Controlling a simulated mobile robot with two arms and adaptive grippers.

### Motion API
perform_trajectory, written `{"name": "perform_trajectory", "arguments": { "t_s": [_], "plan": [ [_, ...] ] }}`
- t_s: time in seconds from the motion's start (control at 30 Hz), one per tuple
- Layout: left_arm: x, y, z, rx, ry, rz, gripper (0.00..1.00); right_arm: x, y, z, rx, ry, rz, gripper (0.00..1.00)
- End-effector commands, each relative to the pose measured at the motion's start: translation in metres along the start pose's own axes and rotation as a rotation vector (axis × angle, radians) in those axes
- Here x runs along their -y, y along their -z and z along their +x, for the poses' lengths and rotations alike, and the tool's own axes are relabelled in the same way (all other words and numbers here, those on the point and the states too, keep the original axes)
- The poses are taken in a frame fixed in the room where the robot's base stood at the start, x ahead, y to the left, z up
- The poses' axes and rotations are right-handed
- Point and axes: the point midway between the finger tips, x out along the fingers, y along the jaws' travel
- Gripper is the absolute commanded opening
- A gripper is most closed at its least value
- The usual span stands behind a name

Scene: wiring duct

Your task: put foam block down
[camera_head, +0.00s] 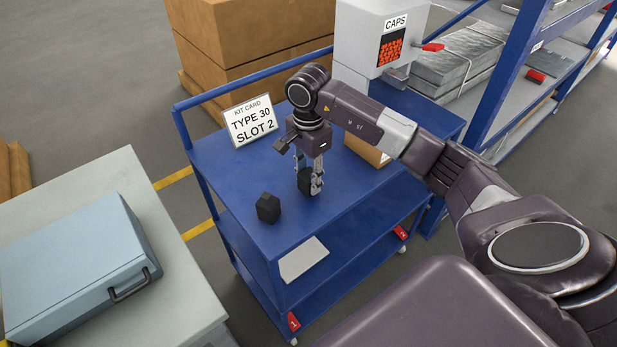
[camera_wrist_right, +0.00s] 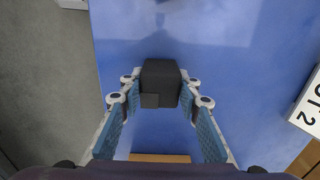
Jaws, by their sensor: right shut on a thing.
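My right gripper (camera_head: 310,186) points down over the blue cart top (camera_head: 225,165). It is shut on a dark foam block (camera_head: 304,181). In the right wrist view the black block (camera_wrist_right: 160,78) sits between the two fingertips (camera_wrist_right: 160,92), with blue surface around it. The block is low over the cart top; I cannot tell whether it touches. A second dark block (camera_head: 268,207) stands on the cart top, left of and nearer than the gripper. My left gripper is not in view.
A kit card reading TYPE 30 SLOT 2 (camera_head: 250,120) stands at the cart's back left. A brown box (camera_head: 366,147) and a CAPS dispenser (camera_head: 372,40) are behind the gripper. A pale blue case (camera_head: 75,255) lies on the left table. The cart's front right top is clear.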

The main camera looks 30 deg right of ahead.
Motion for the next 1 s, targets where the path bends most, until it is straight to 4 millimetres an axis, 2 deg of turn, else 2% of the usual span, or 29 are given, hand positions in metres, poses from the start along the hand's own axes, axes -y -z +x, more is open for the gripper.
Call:
{"name": "perform_trajectory", "arguments": {
  "t_s": [0.1, 0.4, 0.43, 0.6, 0.97, 1.0],
  "plan": [
    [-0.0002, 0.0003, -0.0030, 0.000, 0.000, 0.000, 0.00, 0.0000, -0.0003, 0.0081, 0.000, 0.001, 0.000, 0.21],
    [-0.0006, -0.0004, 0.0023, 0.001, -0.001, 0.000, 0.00, 0.0002, 0.0001, 0.0123, -0.001, 0.002, 0.000, 0.21],
    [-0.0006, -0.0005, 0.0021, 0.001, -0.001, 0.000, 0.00, 0.0002, 0.0001, 0.0119, -0.001, 0.002, 0.000, 0.32],
    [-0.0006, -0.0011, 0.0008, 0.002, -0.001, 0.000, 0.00, 0.0001, -0.0001, 0.0107, 0.000, 0.001, 0.000, 0.48],
    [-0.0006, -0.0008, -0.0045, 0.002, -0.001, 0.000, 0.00, 0.0002, -0.0005, 0.0054, 0.000, 0.002, -0.001, 0.48],
    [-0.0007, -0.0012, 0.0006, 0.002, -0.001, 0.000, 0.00, 0.0013, 0.0000, 0.0034, 0.000, 0.005, -0.001, 0.48]
  ]
}}
